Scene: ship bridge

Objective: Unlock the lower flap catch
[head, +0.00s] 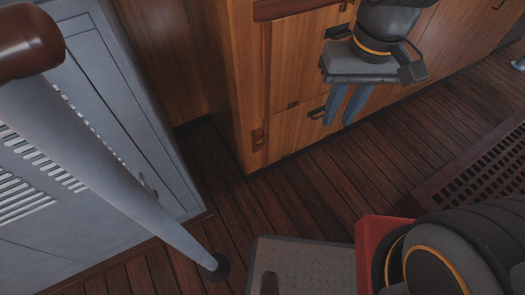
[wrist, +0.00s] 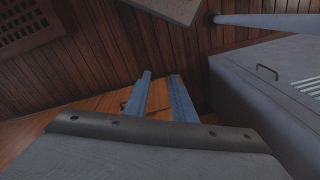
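The wooden cabinet (head: 240,70) has a lower flap (head: 290,133) near the floor with a dark handle (head: 317,113). A small brown catch (head: 259,139) sits at the flap's left edge. My gripper (head: 346,122) points down in front of the cabinet, to the right of the catch and apart from it. Its two blue fingers are spread with nothing seen between them. In the wrist view my gripper (wrist: 159,78) shows the same gap, with orange wood (wrist: 158,104) behind the fingers. The catch cannot be made out in the wrist view.
A grey louvred locker (head: 110,110) stands at the left, with a slanting grey pole (head: 120,170) before it. Dark plank floor (head: 310,190) lies clear below the cabinet. A floor grating (head: 470,175) is at the right.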

